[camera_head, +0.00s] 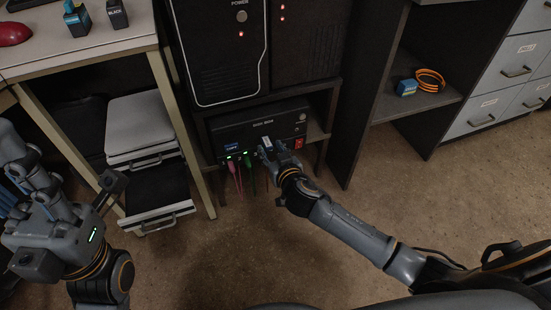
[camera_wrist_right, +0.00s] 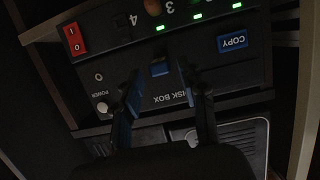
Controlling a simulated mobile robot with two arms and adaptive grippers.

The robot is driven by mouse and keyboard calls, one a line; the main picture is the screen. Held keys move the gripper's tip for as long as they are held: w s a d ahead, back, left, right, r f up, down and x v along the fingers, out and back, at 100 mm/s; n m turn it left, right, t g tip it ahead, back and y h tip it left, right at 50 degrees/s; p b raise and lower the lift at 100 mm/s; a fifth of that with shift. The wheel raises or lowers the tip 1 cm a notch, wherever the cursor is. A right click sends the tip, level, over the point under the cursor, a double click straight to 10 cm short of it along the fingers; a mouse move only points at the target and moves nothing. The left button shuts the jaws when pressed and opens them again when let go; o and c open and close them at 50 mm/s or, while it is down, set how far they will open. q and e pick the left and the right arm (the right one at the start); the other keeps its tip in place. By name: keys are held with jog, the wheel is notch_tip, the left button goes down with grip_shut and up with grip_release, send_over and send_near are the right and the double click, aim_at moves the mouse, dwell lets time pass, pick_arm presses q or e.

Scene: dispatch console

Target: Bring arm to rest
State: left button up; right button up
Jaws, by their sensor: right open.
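My right gripper (camera_head: 272,150) is in front of the black disk box (camera_head: 230,133) on the shelf under the computer tower. In the right wrist view, the gripper's two fingers (camera_wrist_right: 163,78) are spread apart, with a small blue piece (camera_wrist_right: 160,69) showing between their tips at the box front. I cannot tell whether they touch it. My right arm (camera_head: 350,232) stretches from the lower right to the box. My left arm and gripper (camera_head: 62,238) are at the left edge beside the desk; its finger opening cannot be made out.
Pink and green cables (camera_head: 250,176) hang from the box front. A red switch (camera_wrist_right: 74,39) and a blue COPY button (camera_wrist_right: 232,42) flank the wrist view. The desk (camera_head: 90,50) and paper trays (camera_head: 150,195) are left. An orange cable coil (camera_head: 430,79) lies on the right shelf. Floor is clear.

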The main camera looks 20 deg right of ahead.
jog(key=shift+b+x, duration=0.3)
jog(key=shift+x, duration=0.95)
grip_shut()
jog(key=shift+s, duration=1.1)
jog(key=shift+s+p, duration=0.7)
jog(key=shift+s, duration=1.55)
